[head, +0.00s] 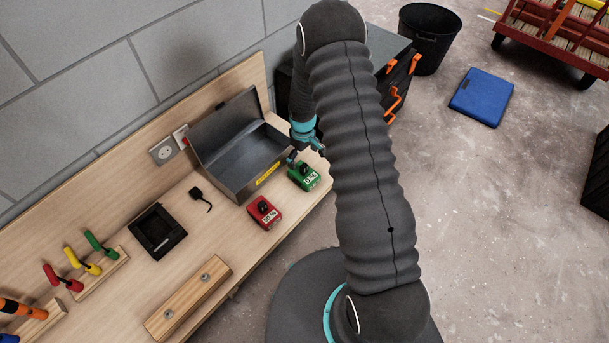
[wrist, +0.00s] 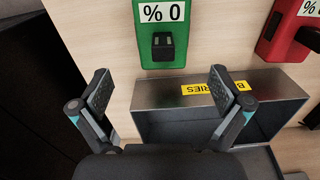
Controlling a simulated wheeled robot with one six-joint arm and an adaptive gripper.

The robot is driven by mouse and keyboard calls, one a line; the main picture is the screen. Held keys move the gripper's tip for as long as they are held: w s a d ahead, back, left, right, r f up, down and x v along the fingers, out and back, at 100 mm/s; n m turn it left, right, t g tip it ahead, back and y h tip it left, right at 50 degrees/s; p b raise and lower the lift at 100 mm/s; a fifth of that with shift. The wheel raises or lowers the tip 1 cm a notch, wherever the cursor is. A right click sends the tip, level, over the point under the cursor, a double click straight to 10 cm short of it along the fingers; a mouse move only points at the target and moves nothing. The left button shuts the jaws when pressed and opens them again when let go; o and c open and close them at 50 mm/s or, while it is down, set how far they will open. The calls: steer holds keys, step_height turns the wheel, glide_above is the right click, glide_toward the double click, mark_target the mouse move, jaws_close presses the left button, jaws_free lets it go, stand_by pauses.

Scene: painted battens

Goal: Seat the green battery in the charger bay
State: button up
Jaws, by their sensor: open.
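The green battery (head: 304,177), labelled "0 %", sits on the wooden bench near its right end. In the wrist view the green battery (wrist: 158,35) is at the top centre, with a black terminal block on it. My gripper (head: 306,157) is just above and behind the battery in the head view. In the wrist view my gripper (wrist: 161,88) is open and empty, its fingers wide apart and the battery beyond their tips. The black charger (head: 157,240) with a square recess lies on the bench further left, its bay empty.
A red battery (head: 264,213) labelled with a percentage sits left of the green one. An open metal box (head: 234,185) marked "BATTERIES" stands behind them, its lid raised. A black plug (head: 197,193) lies between box and charger. A wooden block (head: 188,298) lies at the front edge.

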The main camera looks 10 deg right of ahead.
mark_target(304, 170)
step_height(304, 170, down, 2)
steer(key=shift+f, duration=0.1)
steer(key=f, duration=0.2)
steer(key=s+f, duration=0.1)
steer(key=f, duration=0.1)
steer(key=shift+w+f, duration=0.1)
steer(key=shift+f, duration=0.45)
steer(key=c, duration=1.6)
steer(key=shift+r, duration=0.1)
